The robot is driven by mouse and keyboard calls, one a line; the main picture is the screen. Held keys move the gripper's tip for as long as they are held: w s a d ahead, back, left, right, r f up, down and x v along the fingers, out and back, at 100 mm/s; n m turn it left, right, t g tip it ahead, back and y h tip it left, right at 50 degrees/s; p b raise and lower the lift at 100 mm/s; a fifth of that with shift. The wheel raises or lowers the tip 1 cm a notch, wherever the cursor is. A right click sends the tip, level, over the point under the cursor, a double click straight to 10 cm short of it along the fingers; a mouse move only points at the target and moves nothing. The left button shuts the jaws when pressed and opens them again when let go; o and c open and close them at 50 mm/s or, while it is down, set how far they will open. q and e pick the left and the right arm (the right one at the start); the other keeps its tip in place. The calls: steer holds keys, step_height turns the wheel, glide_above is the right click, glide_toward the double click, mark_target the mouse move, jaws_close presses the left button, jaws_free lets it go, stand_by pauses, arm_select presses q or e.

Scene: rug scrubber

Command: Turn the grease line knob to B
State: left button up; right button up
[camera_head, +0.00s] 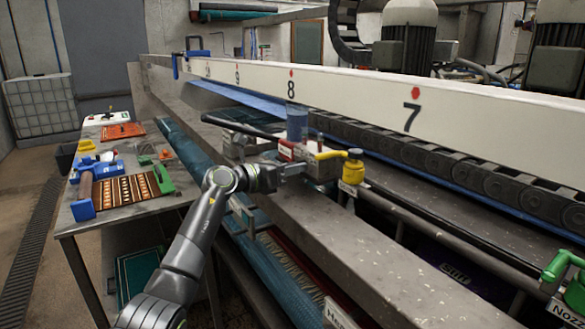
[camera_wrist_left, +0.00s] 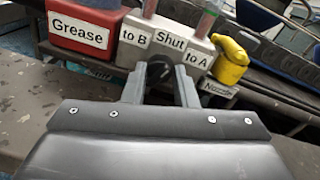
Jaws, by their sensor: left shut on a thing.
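The grease line unit has a red box marked "Grease" (camera_wrist_left: 82,27) and a grey valve block (camera_wrist_left: 168,38) marked "to B", "Shut" and "to A" from left to right in the left wrist view. The dark knob (camera_wrist_left: 160,70) sits on the block's near face below "Shut". My left gripper (camera_wrist_left: 160,82) has a finger on each side of it and is shut on it. The fingers partly hide the knob, and I cannot tell where it points. In the head view my left gripper (camera_head: 294,170) reaches the unit's near side. My right gripper is not in view.
A yellow nozzle part (camera_wrist_left: 230,61) tagged "Nozzle" is right of the block. A grey beam (camera_head: 330,215) runs along the near side. A white numbered rail (camera_head: 350,93) crosses behind. A side table (camera_head: 150,207) with tools and boards stands at left.

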arm_select(q)
steer(key=o, duration=0.7)
steer(key=shift+s+a, duration=0.1)
steer(key=shift+a, duration=0.05)
steer(key=b+v, duration=0.3)
steer(key=v, duration=1.4)
